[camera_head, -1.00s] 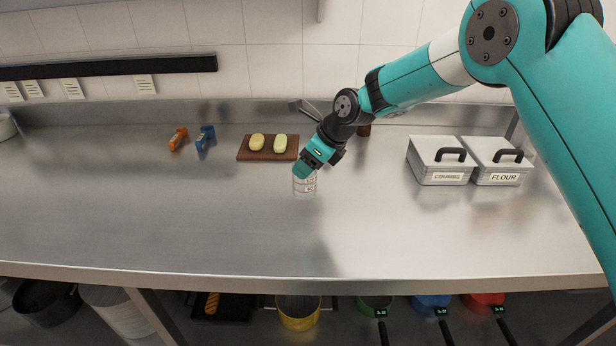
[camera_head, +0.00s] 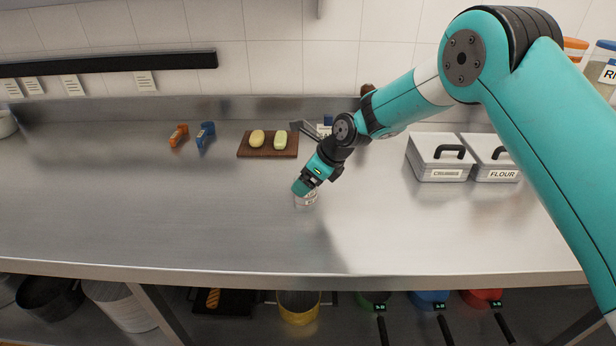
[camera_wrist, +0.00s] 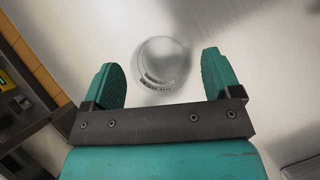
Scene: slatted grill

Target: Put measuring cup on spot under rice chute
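A clear measuring cup with printed markings (camera_head: 307,199) stands on the steel counter near the middle. It also shows in the wrist view (camera_wrist: 162,62), between and just beyond the two teal fingers. My gripper (camera_head: 303,187) is right above the cup in the head view and hides part of its top. In the wrist view my gripper (camera_wrist: 162,78) is open, with a gap on both sides of the cup. The rice chute's spot is not clearly seen; a container with a partly cut-off label starting "R" (camera_head: 608,75) shows at the upper right edge.
A brown board (camera_head: 268,153) with two pale oval items lies behind the cup. An orange item (camera_head: 179,136) and a blue item (camera_head: 205,135) are further left. Crumbs box (camera_head: 438,172) and flour box (camera_head: 499,173) stand right. The counter's left front is clear.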

